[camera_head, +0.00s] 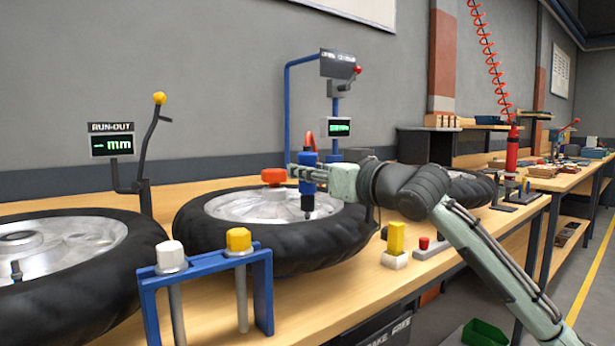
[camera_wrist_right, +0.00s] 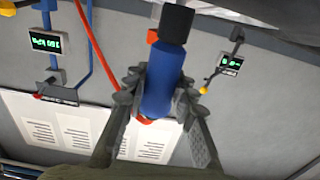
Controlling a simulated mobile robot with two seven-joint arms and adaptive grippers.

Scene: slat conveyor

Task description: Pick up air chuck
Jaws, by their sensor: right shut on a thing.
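My left gripper is not in view.
A blue stand (camera_head: 205,263) with white-capped and yellow-capped posts is in front. A left wheel (camera_head: 75,280) lies beside a run-out gauge (camera_head: 111,140). Yellow (camera_head: 396,237) and red (camera_head: 424,243) pieces stand near the bench's front edge. A red coiled hose (camera_head: 488,55) hangs at right.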

